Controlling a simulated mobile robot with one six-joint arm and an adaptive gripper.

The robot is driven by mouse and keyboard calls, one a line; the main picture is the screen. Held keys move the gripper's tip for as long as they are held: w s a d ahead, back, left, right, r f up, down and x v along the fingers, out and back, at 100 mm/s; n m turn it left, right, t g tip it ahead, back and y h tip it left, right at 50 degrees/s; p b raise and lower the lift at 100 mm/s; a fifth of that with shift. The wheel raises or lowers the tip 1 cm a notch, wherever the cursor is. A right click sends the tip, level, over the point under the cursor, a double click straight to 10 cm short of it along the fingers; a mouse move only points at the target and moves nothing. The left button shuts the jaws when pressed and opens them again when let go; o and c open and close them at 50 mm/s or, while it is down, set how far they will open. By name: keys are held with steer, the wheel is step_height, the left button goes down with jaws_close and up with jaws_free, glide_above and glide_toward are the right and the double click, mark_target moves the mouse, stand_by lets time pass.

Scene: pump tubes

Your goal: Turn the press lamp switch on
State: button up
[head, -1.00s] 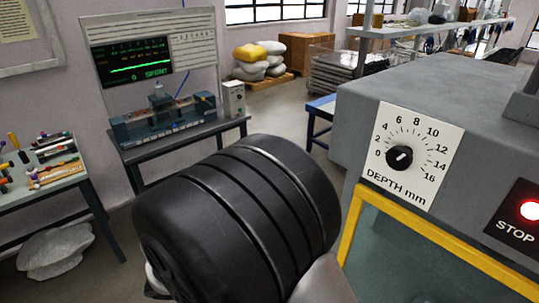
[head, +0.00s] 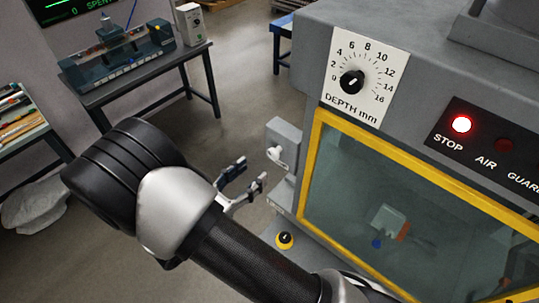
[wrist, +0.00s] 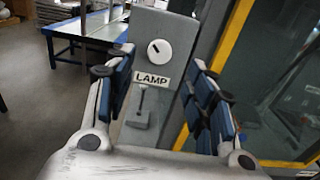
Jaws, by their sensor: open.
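The lamp switch is a round white knob (wrist: 159,52) with a short dark mark, on a grey box (wrist: 178,30) above a LAMP label (wrist: 152,79). In the head view the grey box (head: 287,136) is fixed at the press's left side, with the pale knob (head: 275,154) facing my gripper. My gripper (head: 251,171) is open and empty, left of the box and apart from it. In the wrist view my open fingers (wrist: 160,90) frame the label, with the knob above and between them. A small stalk on a grey base (wrist: 139,108) shows below the label.
The press has a yellow-framed window (head: 390,210) right of the box and a lit red STOP lamp (head: 461,124). A depth dial (head: 352,82) is above. A yellow-and-black knob (head: 285,240) sits on a low ledge. Open floor lies left of the press.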

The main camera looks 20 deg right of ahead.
mark_target(272, 155)
steer(key=x, duration=0.8)
steer(key=shift+w+d, duration=0.2)
steer(key=shift+d, duration=0.05)
steer(key=shift+c, duration=0.6)
steer(key=c, duration=0.9)
